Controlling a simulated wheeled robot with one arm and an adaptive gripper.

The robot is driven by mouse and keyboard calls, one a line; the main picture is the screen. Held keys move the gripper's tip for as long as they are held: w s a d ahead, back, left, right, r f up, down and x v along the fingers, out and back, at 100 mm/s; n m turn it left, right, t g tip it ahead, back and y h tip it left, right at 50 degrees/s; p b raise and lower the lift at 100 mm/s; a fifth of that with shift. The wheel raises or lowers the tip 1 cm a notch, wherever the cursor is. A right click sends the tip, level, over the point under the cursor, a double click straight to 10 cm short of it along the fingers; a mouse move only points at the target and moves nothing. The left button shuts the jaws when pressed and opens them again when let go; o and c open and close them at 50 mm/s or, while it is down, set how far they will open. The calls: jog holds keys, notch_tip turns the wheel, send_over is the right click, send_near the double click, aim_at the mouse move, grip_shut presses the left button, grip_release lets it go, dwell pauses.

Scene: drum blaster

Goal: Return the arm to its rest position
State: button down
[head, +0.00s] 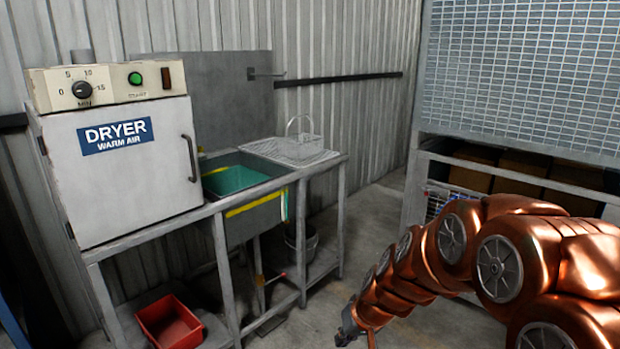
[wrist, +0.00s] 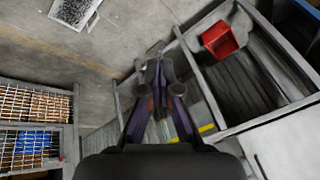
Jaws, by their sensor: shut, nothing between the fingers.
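My copper-coloured arm reaches in from the right of the head view, bent low and stretched out towards the middle. My gripper (head: 347,336) shows only in part at the bottom edge of that view. In the wrist view my gripper (wrist: 158,72) points down over the floor, with its dark fingers together and nothing between them. It is apart from the bench frame, which lies just to its right in that view.
A white dryer (head: 130,175) stands on a metal bench with a sink (head: 235,178) and a wire basket (head: 299,140). A red bin (head: 170,322) sits on the lower shelf. A mesh-fronted cabinet (head: 525,75) stands at right. Floor (head: 375,215) between is clear.

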jog(key=s+d+r+g+h+p, duration=0.1)
jog(key=s+d+r+p, duration=0.2)
jog(key=s+r, duration=0.3)
jog(key=s+d+r+m+g+h+p, duration=0.1)
jog(key=s+d+r+p, duration=0.3)
jog(key=s, duration=1.1)
jog(key=s+d+r+g+h+p, duration=0.1)
jog(key=s+d+r+g+p, duration=0.2)
jog(key=s+r, duration=0.5)
jog(key=shift+s+d+r+m+h, duration=0.3)
jog(key=shift+s+d, duration=0.1)
jog(key=shift+s, duration=0.85)
